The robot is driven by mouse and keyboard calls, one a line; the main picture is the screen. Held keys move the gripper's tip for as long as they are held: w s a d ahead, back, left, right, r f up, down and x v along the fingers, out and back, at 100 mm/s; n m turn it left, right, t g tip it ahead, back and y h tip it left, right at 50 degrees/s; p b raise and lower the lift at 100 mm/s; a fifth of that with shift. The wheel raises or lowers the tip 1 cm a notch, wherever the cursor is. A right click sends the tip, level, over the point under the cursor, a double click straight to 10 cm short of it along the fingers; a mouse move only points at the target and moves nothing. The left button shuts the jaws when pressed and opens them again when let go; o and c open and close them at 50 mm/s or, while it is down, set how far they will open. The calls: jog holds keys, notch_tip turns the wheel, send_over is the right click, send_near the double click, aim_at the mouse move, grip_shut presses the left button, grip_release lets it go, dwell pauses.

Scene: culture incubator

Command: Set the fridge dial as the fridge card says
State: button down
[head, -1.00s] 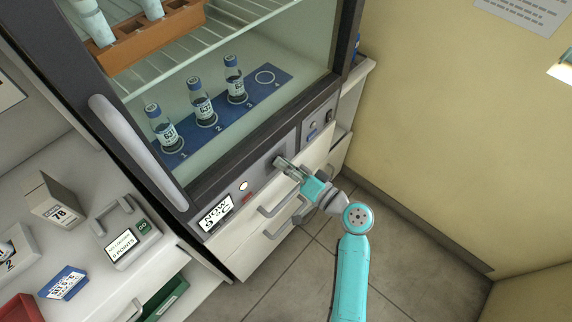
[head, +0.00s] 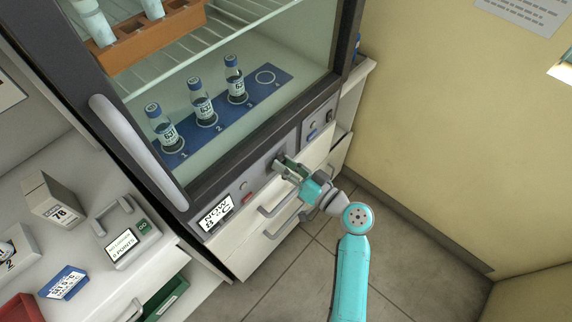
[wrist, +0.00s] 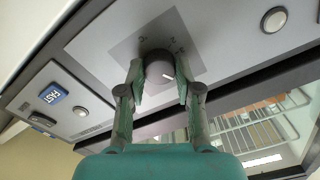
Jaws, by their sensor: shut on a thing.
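The fridge dial (wrist: 158,68) is a dark round knob with a white pointer mark, on a grey square plate with small marks I cannot read. My gripper (wrist: 160,84) has one finger on each side of the dial and is shut on it. In the head view my gripper (head: 283,168) is at the panel below the fridge glass, partly hiding the dial. The fridge display (head: 216,212) appears to read "NOW 8°C". A blue and white card (head: 63,283) lies on the counter at lower left; its text seems to begin "SET", the number is unclear.
Three labelled vials (head: 201,103) stand on a blue numbered strip (head: 252,88) inside the fridge; spot 4 is empty. The fridge handle (head: 138,150) and drawer handles (head: 283,228) stick out. A blue "FAST" button (wrist: 53,94) and a round button (wrist: 273,20) flank the dial.

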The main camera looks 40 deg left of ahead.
jog(key=shift+f, duration=0.15)
jog(key=c, duration=0.8)
grip_release()
jog(key=d, duration=0.8)
jog(key=s+d, duration=0.1)
jog(key=d, duration=0.3)
